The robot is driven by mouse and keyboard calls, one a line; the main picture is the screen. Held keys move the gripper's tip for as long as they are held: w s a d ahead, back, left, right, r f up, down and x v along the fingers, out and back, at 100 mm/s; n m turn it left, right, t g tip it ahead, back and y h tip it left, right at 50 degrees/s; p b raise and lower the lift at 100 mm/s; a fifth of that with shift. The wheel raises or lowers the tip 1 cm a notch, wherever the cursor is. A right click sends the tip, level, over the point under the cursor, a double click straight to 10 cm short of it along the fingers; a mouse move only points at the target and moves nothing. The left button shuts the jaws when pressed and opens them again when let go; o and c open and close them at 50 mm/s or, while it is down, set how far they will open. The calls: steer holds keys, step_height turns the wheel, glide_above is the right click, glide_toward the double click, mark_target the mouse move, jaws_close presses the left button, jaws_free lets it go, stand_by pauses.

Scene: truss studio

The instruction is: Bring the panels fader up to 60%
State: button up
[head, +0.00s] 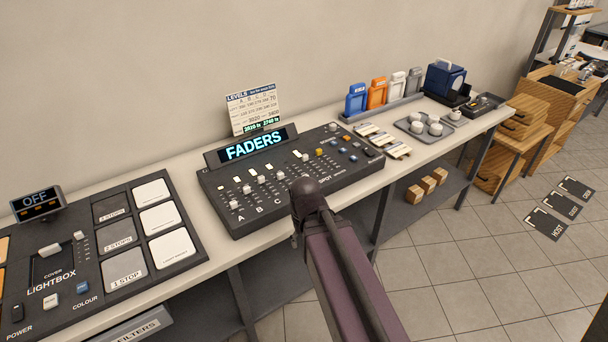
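The fader console (225,216) is a dark sloped desk on the white worktop, with a lit display reading FADERS (254,144). White fader caps stand at differing heights above labels A, B and C, and further right near a SPOT label. I cannot make out a PANELS label; my arm covers part of the console's front edge there. My purple arm rises from the bottom of the head view, and its dark rounded end overlaps the console's front edge. My gripper does not show, so its opening and any contact with a fader are hidden.
A levels card (254,107) stands behind the console. The lightbox panel (80,250) is at left. White cards (383,139), a grey tray (416,128) with cups and a blue device (444,82) stand to the right.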

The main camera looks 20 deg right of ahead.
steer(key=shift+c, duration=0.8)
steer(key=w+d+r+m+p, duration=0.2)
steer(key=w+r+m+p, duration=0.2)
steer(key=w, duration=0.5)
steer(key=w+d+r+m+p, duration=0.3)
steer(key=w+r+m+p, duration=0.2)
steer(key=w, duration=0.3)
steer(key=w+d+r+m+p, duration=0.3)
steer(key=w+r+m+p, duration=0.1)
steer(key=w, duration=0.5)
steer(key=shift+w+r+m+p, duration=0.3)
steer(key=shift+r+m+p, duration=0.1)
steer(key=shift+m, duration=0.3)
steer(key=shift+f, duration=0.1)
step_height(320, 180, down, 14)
steer(key=b, duration=1.4)
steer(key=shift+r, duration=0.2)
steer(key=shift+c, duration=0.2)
